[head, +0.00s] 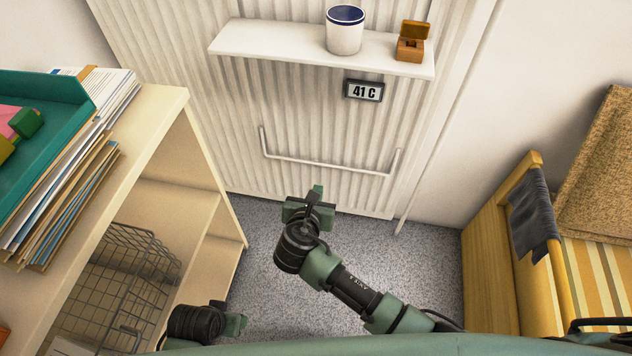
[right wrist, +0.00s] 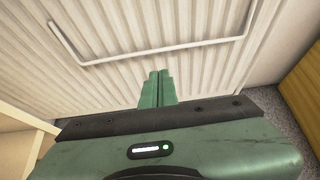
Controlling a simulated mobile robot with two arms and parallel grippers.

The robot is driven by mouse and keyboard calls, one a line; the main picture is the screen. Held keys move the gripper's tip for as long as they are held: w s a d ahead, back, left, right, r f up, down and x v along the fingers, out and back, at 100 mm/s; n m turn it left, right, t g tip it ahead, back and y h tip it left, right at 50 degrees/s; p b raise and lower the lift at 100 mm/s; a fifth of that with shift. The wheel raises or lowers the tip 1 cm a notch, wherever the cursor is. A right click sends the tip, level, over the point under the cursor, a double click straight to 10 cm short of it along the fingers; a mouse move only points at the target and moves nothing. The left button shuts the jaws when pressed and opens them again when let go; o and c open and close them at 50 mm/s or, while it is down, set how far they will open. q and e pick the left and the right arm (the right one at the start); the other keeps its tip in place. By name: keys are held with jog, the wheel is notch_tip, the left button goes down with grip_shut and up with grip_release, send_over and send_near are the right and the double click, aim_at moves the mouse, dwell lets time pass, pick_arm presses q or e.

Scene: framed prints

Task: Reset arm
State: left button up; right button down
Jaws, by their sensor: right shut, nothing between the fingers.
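My right arm reaches forward over the grey carpet in the head view. Its gripper (head: 317,193) is in front of the white corrugated panel, below the panel's rail. In the right wrist view my right gripper (right wrist: 157,76) has its green fingers together with nothing between them, pointing at the corrugated panel. Part of my left arm shows low in the head view, by the shelf unit; its green end (head: 235,325) is partly cut off and its fingers are not clear.
A white rail (head: 330,164) crosses the corrugated panel (head: 235,130). A shelf unit (head: 165,100) stands left, a wooden bench (head: 490,260) right. Carpet lies between.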

jog(key=s+d+f+m+g+y, duration=0.1)
jog(key=s+d+f+m+g, duration=0.45)
jog(key=s+m, duration=0.55)
jog(key=s+d+f+m+g+y, duration=0.1)
jog(key=s+d+f+m+g, duration=0.1)
jog(key=s+d+f+m, duration=0.8)
pick_arm(q)
jog(key=s+a+f+g+p, duration=0.1)
jog(key=s+f+p, duration=0.2)
jog(key=s+p, duration=0.6)
jog(key=s+a+f+p, duration=0.2)
jog(key=s+f+p, duration=0.1)
jog(key=s+p, duration=0.6)
jog(key=shift+s+a+f+g, duration=0.15)
jog(key=shift+s+f+g, duration=0.25)
jog(key=shift+s, duration=0.4)
pick_arm(e)
jog(key=s+d+f+m+g, duration=0.1)
jog(key=s+d+f+m, duration=0.1)
jog(key=s, duration=1)
jog(key=s+d+f+m+g+y, duration=0.1)
jog(key=s+d+f+m+g, duration=0.1)
jog(key=s+f+m, duration=0.2)
jog(key=s+m, duration=0.3)
jog(key=s, duration=0.5)
jog(key=shift+d+f+m, duration=0.2)
jog(key=shift+d+m, duration=0.05)
jog(key=shift+m, duration=0.05)
